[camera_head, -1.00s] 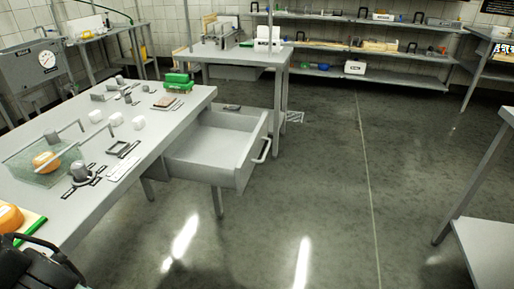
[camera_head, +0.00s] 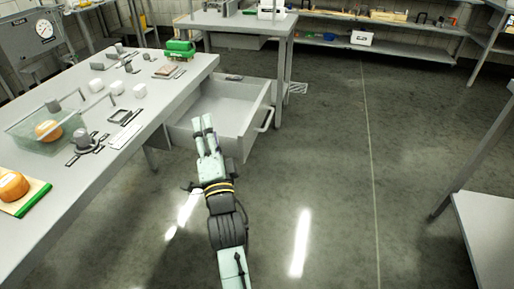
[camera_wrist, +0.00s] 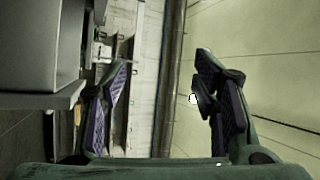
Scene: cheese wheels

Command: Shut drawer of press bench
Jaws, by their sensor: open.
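The press bench (camera_head: 60,195) stands at the left in the head view. A bar handle (camera_head: 265,120) is on the drawer's front. My gripper (camera_head: 204,122) overlaps the drawer's near side in the picture, left of the handle; whether it touches cannot be told. In the wrist view my gripper (camera_wrist: 163,70) is open, its two fingers wide apart with nothing between them. A grey panel edge lies close to the left finger there; the handle is not clearly seen.
The bench top holds a clear bin (camera_head: 45,130) with an orange cheese wheel, another wheel on a green-edged board (camera_head: 25,200), white blocks and a green item (camera_head: 179,48). A grey table (camera_head: 490,235) stands at the right. The floor (camera_head: 320,170) between is clear.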

